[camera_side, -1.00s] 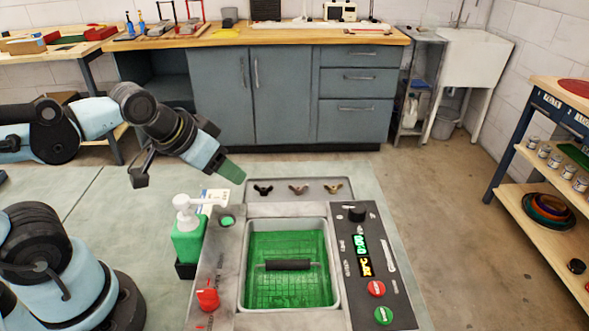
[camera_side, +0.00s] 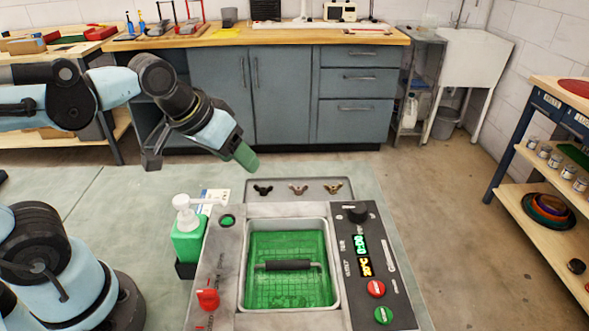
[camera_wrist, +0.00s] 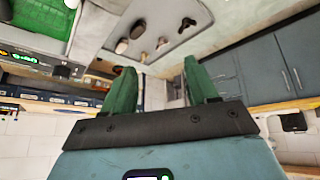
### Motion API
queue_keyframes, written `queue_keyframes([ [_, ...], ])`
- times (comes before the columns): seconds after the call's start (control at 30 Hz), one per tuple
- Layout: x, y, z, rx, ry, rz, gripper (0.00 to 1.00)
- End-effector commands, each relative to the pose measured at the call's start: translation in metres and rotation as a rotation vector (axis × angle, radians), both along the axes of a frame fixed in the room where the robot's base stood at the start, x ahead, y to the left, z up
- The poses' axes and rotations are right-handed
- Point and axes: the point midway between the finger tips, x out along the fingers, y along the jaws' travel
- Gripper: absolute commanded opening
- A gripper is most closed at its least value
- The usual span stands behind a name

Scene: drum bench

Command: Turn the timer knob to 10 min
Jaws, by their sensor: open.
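A black knob (camera_side: 357,213) stands at the far end of the dark control panel, above two lit displays (camera_side: 361,255); I take it for the timer knob. Its pointer and scale are too small to read. A dark knob shape (camera_wrist: 62,71) shows at the left of the wrist view, beside the lit display. A red knob (camera_side: 208,299) sits on the bench's near left corner. My gripper (camera_side: 245,158) has green fingers and hangs above the bench's far left edge, well left of the black knob. In the wrist view, my gripper (camera_wrist: 160,80) is open with nothing between the fingers.
A green-filled basin (camera_side: 257,290) with a black handle (camera_side: 288,265) lies mid-bench. A green pump bottle (camera_side: 188,232) stands left. A tray (camera_side: 315,184) with three wing-nut shapes lies behind. Red (camera_side: 376,288) and green (camera_side: 383,315) buttons sit near the panel's front.

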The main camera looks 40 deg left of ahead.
Motion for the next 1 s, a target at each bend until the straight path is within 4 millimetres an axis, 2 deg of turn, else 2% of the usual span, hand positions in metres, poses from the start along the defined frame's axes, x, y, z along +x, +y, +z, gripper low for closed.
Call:
queue_keyframes([
  [0.03, 0.010, -0.010, 0.012, -0.031, 0.032, 0.027, 0.58],
  [0.2, 0.038, -0.044, 0.043, -0.130, 0.164, 0.172, 0.58],
  [0.43, 0.070, -0.098, 0.071, -0.203, 0.337, 0.396, 0.58],
  [0.6, 0.086, -0.142, 0.081, -0.210, 0.446, 0.579, 0.58],
  [0.8, 0.093, -0.185, 0.083, -0.186, 0.526, 0.766, 0.58],
  [1.0, 0.093, -0.204, 0.082, -0.167, 0.552, 0.858, 0.58],
])
